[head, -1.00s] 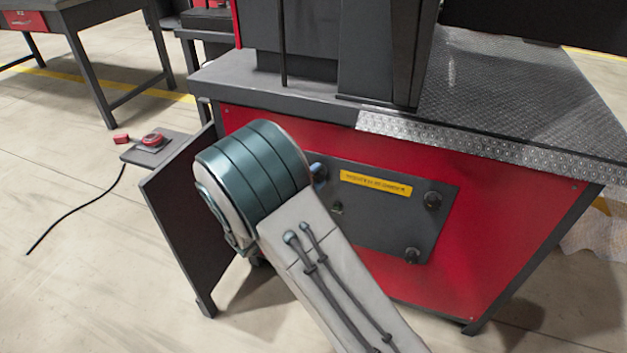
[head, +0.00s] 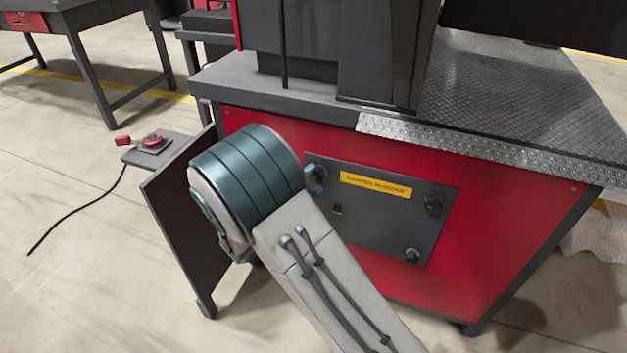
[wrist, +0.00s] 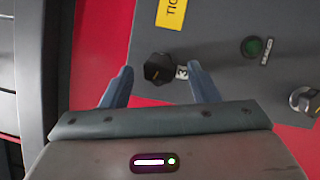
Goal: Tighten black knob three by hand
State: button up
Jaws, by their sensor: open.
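Black knob three (wrist: 159,68) is a dark faceted knob on the grey panel, with a label marked 3 beside it. My gripper (wrist: 160,70) is open, and in the wrist view the knob sits between its two blue-grey fingertips, nearer the left one. No contact shows on either side, and I cannot tell how deep the fingers reach. In the head view, the knob (head: 321,172) shows at the panel's upper left, partly hidden by a finger; my arm hides most of the gripper.
The grey panel (head: 375,225) is set in the machine's red front and carries a yellow label (head: 376,186) and other dark knobs (head: 433,202) (head: 412,256). A dark side plate (head: 180,225) stands left of my arm.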

jog(key=p+v, duration=0.2)
jog(key=v, duration=1)
jog(key=shift+s+p, duration=0.2)
jog(key=shift+p, duration=0.1)
